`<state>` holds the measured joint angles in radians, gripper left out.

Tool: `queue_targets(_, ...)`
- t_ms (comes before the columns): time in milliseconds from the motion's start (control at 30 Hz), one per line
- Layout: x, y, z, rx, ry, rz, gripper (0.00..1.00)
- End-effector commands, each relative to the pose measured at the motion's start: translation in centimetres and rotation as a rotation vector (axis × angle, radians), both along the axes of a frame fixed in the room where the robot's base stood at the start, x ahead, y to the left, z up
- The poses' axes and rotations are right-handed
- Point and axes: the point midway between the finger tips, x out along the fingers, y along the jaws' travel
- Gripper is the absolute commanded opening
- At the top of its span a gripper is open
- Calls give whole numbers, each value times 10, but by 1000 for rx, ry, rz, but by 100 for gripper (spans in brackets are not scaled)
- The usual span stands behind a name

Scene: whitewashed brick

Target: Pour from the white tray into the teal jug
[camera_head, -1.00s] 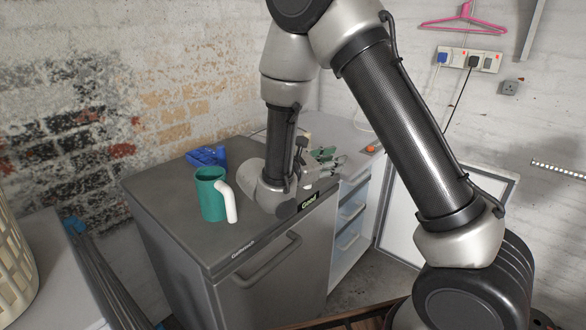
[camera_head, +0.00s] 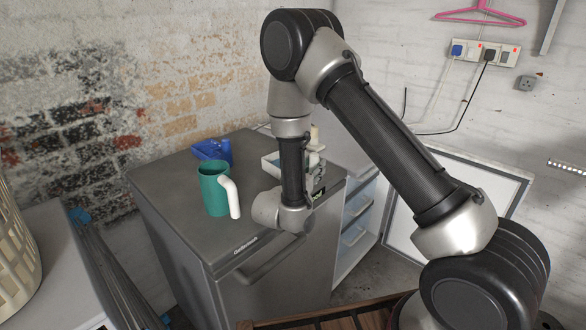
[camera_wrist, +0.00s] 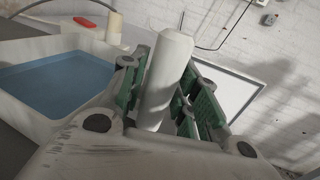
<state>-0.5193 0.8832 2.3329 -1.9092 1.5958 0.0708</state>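The teal jug (camera_head: 214,191) stands upright on the dark grey fridge top, its white handle (camera_head: 230,197) toward the right. The white tray (camera_head: 268,166) is behind my arm in the head view, partly hidden by it. In the wrist view the tray (camera_wrist: 25,112) lies to the left and holds something flat and blue (camera_wrist: 58,82). A white handle-like part (camera_wrist: 166,75) stands between the green-padded fingers of my gripper (camera_wrist: 165,90). The fingers lie close on both sides and look shut on it. Whether the tray is lifted is not clear.
A blue container (camera_head: 212,150) sits behind the jug. A pale bottle-like object (camera_head: 315,137) stands beyond the tray, with a red item (camera_wrist: 92,22) near it in the wrist view. The fridge top (camera_head: 180,205) is bare in front of and left of the jug.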

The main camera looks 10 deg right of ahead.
Motion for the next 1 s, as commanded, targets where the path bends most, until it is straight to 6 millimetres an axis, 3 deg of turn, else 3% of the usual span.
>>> queue_targets(200,0,0,0,0,0,1,29)
queue_targets(367,0,0,0,0,0,0,0)
queue_targets(767,0,0,6,0,-1,0,0)
queue_targets(1000,1,0,47,3,-5,0,0)
